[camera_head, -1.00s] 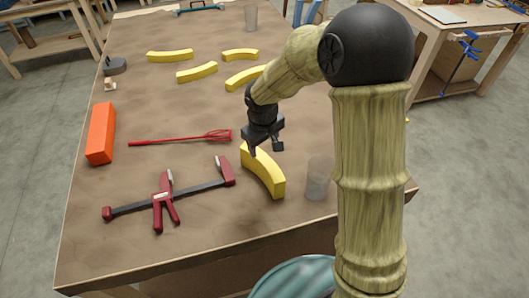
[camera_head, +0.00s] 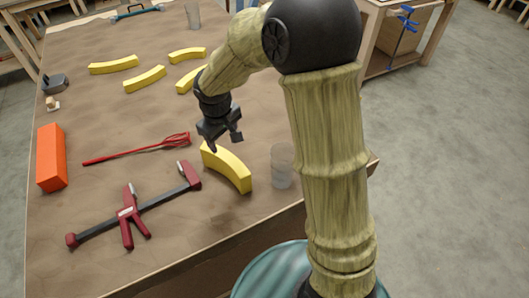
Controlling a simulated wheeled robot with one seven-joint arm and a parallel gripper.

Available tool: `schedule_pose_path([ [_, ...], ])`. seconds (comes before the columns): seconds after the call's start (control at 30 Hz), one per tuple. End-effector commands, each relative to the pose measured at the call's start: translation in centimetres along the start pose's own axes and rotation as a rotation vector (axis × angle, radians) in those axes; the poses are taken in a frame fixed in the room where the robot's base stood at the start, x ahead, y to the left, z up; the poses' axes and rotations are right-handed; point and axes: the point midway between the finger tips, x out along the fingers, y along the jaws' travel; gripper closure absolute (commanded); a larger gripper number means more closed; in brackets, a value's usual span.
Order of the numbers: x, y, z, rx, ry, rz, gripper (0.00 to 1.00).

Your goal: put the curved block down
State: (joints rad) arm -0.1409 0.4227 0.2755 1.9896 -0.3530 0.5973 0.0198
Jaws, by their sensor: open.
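A yellow curved block (camera_head: 228,168) lies on the brown worktable (camera_head: 75,258), near its front right part. My gripper (camera_head: 226,147) is open, with its fingers pointing down, just above the far end of this block. It holds nothing that I can see. Whether a finger still touches the block is hard to tell. More yellow curved blocks lie farther back: one at the left (camera_head: 113,65), one in the middle (camera_head: 145,79), one behind (camera_head: 187,54), and one partly hidden by my arm (camera_head: 190,80).
A clear cup (camera_head: 282,167) stands close to the right of the near block. A red clamp (camera_head: 130,212), a red whisk (camera_head: 140,150) and an orange block (camera_head: 51,158) lie to the left. Bare tabletop lies between the whisk and the far curved blocks.

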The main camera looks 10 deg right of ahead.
Motion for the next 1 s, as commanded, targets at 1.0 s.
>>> schedule_pose_path([
  [1.0,-4.1,3.0,20.6,0.645,0.042,0.0,0.4],
])
